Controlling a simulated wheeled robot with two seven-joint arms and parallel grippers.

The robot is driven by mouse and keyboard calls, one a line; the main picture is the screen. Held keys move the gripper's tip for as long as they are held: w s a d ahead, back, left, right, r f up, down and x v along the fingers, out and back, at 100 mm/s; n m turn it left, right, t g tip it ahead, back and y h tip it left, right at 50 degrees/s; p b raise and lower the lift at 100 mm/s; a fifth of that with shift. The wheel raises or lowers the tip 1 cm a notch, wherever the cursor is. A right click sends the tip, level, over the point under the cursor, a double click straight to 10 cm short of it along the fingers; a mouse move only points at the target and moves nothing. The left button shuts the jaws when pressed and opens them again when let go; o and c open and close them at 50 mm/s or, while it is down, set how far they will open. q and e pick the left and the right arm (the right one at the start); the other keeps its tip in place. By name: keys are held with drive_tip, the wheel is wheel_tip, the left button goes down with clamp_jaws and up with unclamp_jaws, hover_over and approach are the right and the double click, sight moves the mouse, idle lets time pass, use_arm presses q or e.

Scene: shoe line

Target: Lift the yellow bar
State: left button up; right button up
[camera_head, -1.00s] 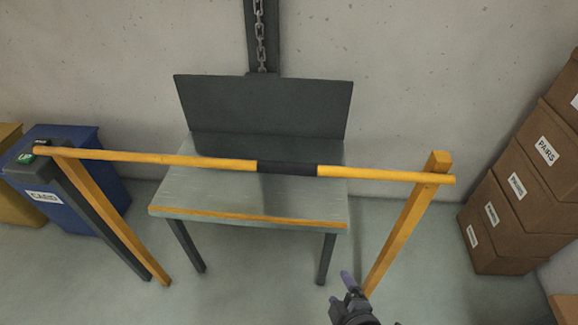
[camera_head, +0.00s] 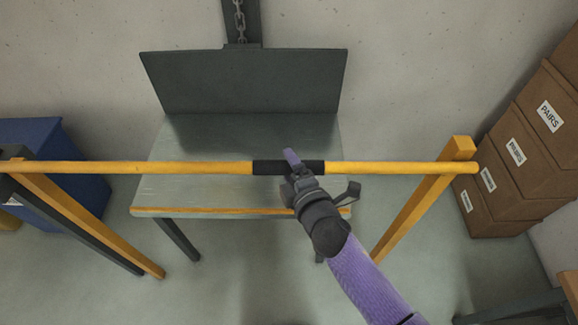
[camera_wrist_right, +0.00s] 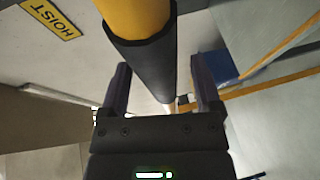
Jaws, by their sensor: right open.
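The yellow bar (camera_head: 190,168) runs level across the head view on yellow posts, with a black grip sleeve (camera_head: 262,167) at its middle. My right gripper (camera_head: 290,165) is at the sleeve, its arm reaching up from below. In the right wrist view the bar (camera_wrist_right: 135,14) and its black sleeve (camera_wrist_right: 148,65) pass between the two fingers of my open right gripper (camera_wrist_right: 163,90), with a gap on each side. The head view hides part of the sleeve behind this gripper. My left gripper is not in view.
A grey table with a dark back panel (camera_head: 245,82) stands behind the bar. A yellow post (camera_head: 415,215) supports the bar's right end. A blue bin (camera_head: 75,185) is at left, and brown boxes (camera_head: 520,150) are stacked at right.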

drive_tip(key=shift+w+a, duration=0.15)
drive_tip(key=shift+w, duration=0.2)
clamp_jaws()
drive_tip(key=shift+f, duration=0.1)
idle(1.1)
